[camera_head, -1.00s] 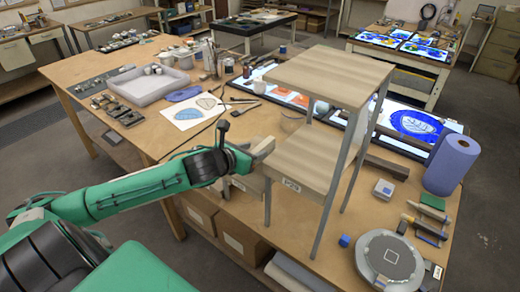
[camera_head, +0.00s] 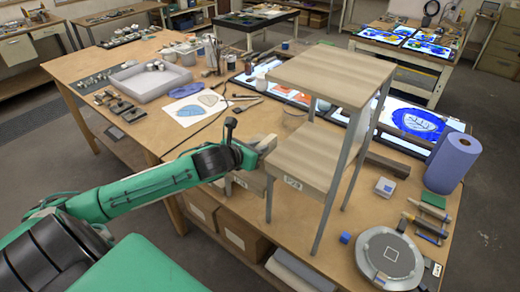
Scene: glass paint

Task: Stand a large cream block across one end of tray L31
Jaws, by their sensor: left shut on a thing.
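A wooden rack with a top board (camera_head: 325,75) and a lower board (camera_head: 308,152) on grey legs stands at the table's front edge. The lower board bears a small white label (camera_head: 293,182) on its front edge, too small to read surely; I cannot tell if it is tray L31. My left gripper (camera_head: 258,148) is at the left end of the lower board, shut on a small pale cream block (camera_head: 267,142), mostly hidden by the fingers. I cannot tell whether the block touches the board. My right gripper is not in view.
A blue paper roll (camera_head: 453,164) and a round grey turntable (camera_head: 389,258) stand to the right of the rack. A lit panel with painted glass (camera_head: 415,122) lies behind it. A shallow grey tray (camera_head: 150,80) is at back left. Bare table shows left of the rack.

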